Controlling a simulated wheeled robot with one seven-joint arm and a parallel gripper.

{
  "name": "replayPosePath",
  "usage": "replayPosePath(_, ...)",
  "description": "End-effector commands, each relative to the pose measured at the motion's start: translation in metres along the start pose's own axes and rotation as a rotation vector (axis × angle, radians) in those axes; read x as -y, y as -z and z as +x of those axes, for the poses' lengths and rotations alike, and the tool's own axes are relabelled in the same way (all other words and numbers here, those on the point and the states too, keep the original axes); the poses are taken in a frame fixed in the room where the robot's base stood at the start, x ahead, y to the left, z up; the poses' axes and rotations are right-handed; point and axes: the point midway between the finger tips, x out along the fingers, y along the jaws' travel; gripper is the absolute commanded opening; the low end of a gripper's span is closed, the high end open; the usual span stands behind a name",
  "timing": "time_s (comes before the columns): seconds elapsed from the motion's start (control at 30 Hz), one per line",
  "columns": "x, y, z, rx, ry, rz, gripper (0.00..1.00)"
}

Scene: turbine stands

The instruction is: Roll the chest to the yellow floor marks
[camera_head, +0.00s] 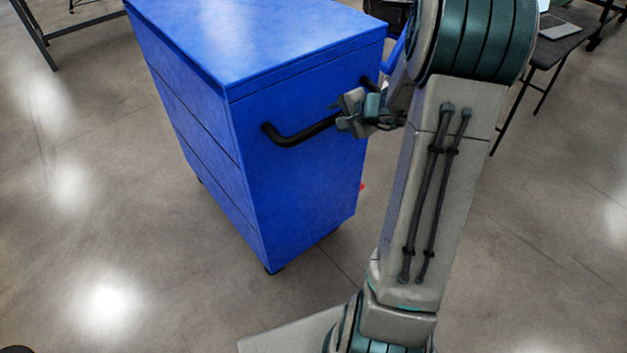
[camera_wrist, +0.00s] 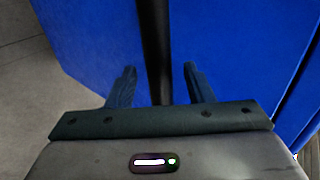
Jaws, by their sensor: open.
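The chest (camera_head: 290,150) is a blue drawer cabinet on small casters. It stands upright on the floor in the upper middle of the head view and also fills much of the wrist view (camera_wrist: 95,40). A black bar handle (camera_head: 300,133) sticks out from its near end face. My gripper (camera_head: 350,113) is at the right part of this handle. In the wrist view the two fingers of my gripper (camera_wrist: 160,85) are apart, with the black handle (camera_wrist: 154,45) running between them. I cannot tell whether either finger touches it. No yellow floor marks show in either view.
Grey concrete floor (camera_head: 110,220) lies open to the left and front of the chest. A dark table (camera_head: 560,45) with a laptop (camera_head: 552,27) stands at the upper right. A metal table frame (camera_head: 85,27) stands at the upper left. A small red spot shows beside the chest's lower right edge.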

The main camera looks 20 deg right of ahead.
Motion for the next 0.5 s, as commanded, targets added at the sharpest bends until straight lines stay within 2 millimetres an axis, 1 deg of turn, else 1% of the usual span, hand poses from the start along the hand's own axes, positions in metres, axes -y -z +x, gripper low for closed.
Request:
replayPosePath(0.03,0.0001,0.0000,-0.0001,0.000,0.000,0.000,0.47)
replayPosePath(0.07,0.0001,0.0001,-0.0001,0.000,0.000,0.000,0.42)
replayPosePath(0.1,0.0001,0.0000,-0.0001,0.000,0.000,0.000,0.31)
replayPosePath(0.17,0.0001,0.0000,0.0000,0.000,0.000,0.000,0.14)
replayPosePath(0.2,0.0001,0.0000,0.0000,0.000,0.000,0.000,0.03)
replayPosePath(0.23,0.0001,0.0000,0.0000,0.000,0.000,0.000,0.00)
replayPosePath(0.4,-0.0004,0.0001,-0.0004,0.000,0.000,0.000,0.00)
replayPosePath(0.5,-0.0045,0.0005,-0.0043,-0.001,0.000,0.000,0.00)
